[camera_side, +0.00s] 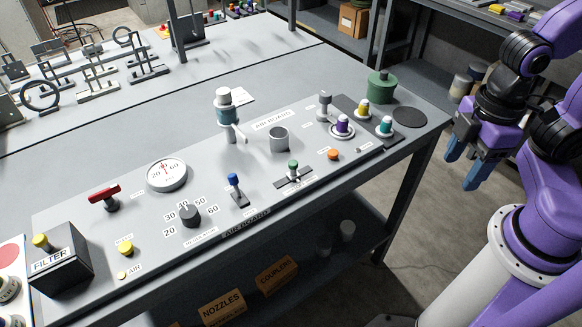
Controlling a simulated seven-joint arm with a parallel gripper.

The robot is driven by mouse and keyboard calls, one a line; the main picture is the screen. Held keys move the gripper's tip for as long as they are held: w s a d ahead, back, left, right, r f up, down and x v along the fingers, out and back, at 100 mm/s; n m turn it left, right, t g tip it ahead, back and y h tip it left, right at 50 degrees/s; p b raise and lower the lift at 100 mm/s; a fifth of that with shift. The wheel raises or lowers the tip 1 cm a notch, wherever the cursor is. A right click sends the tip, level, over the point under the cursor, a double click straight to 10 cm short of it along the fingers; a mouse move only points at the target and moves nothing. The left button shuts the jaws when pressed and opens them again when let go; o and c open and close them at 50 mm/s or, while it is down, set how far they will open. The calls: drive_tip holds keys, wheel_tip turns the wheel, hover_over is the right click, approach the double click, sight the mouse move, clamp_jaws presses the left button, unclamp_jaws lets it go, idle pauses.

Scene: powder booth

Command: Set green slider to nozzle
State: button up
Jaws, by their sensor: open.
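The green slider (293,165) is a small green-topped knob on a dark slotted track (283,183) in the front middle of the grey panel. Small labels lie near the track's ends, but their words are too small to read. My gripper (461,172) has blue fingertips and is at the right, past the panel's right end and well away from the slider. It is open and empty, with the fingers pointing down.
Left of the slider stand a blue-topped lever (234,184) and a black dial (189,215). An orange button (333,154) is to its right. A green canister (381,87) stands at the far right corner.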

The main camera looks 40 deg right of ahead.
drive_tip(key=shift+c, duration=1.2)
wheel_tip(320, 180, up, 6)
drive_tip(key=r+m, duration=0.1)
drive_tip(key=m, duration=0.9)
hover_over(294, 163)
wheel_tip(294, 163, down, 18)
drive_tip(key=shift+r, duration=0.1)
clamp_jaws()
